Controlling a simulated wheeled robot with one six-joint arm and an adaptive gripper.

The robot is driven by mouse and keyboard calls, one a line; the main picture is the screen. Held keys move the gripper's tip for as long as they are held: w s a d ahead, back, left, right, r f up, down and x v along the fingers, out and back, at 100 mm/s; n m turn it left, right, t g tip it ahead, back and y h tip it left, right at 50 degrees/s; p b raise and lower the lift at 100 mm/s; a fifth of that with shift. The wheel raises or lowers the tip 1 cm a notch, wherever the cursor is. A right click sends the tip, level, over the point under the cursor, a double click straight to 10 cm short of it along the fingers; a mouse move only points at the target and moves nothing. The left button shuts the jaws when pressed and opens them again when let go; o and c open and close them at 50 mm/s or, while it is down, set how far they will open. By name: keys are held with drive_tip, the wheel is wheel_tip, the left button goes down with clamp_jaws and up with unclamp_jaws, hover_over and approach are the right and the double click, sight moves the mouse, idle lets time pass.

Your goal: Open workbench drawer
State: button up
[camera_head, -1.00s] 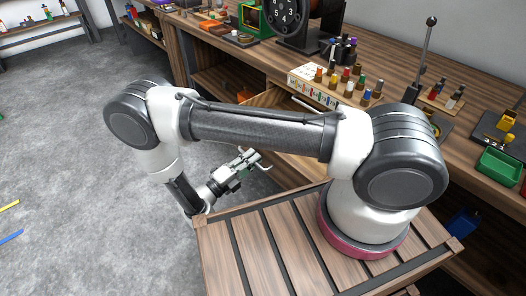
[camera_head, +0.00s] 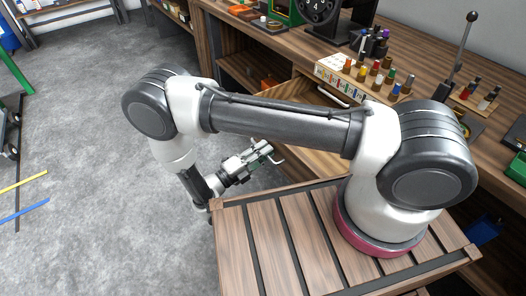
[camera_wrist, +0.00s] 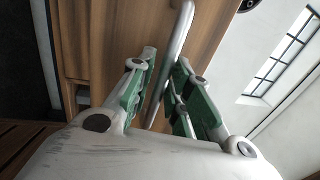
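The workbench drawer (camera_head: 297,95) stands partly pulled out from the bench front, with part of its pale wooden inside showing behind my arm. In the wrist view its wooden front (camera_wrist: 110,35) fills the middle. The silver bar handle (camera_wrist: 182,22) runs between the two green-padded fingers of my gripper (camera_wrist: 166,62). The fingers are close on both sides of the bar and appear shut on it. In the head view my gripper (camera_head: 262,152) is low in front of the bench, with the pale handle (camera_head: 276,160) at its tips. My arm hides the drawer's middle.
The workbench top (camera_head: 430,55) carries a box with coloured pegs (camera_head: 345,75), a lever (camera_head: 462,50) and a green tray (camera_head: 515,165). An open shelf (camera_head: 240,70) lies left of the drawer. The grey floor (camera_head: 100,150) at left is mostly clear.

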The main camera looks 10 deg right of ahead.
drive_tip(key=v, duration=1.2)
idle(0.3)
